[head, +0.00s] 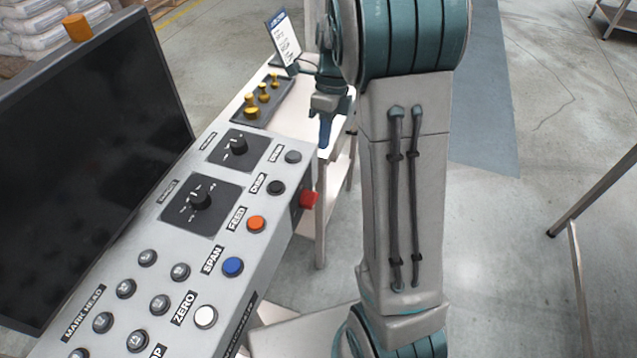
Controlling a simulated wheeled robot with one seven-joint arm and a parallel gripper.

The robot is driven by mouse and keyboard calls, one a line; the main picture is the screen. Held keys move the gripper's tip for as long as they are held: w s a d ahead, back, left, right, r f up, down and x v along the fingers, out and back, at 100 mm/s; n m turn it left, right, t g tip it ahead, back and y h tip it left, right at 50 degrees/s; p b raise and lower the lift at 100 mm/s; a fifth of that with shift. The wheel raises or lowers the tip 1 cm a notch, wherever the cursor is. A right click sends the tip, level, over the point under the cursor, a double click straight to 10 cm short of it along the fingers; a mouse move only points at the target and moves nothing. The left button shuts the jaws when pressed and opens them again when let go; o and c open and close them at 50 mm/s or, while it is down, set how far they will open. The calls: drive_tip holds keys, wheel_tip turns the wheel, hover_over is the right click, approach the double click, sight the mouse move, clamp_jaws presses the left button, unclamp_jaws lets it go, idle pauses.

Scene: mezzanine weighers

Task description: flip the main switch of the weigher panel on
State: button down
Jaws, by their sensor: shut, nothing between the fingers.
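The weigher panel (150,235) is a pale grey sloping console at the left and centre. On its right side face sits a red switch or knob (309,199) on a dark plate; it looks like the main switch, but its label and on/off position cannot be read. My gripper (325,132) points down beyond the panel's far right corner, above and behind the red part in the picture. Its blue fingers are shut and empty, apart from the panel as far as I can tell.
Two black rotary knobs (200,200) and coloured buttons, including an orange one (256,224) and a blue one (233,266), cover the panel. A dark screen (85,150) stands at left. Yellow weights (263,95) and a sign (283,40) stand behind.

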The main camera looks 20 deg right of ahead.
sight(317, 195)
drive_tip(key=p+x, duration=0.1)
drive_tip(key=x, duration=1.1)
drive_tip(key=shift+s+f+p, duration=0.1)
drive_tip(key=shift+f+p, duration=0.2)
drive_tip(key=shift+f, duration=0.1)
drive_tip(key=shift+a, duration=0.1)
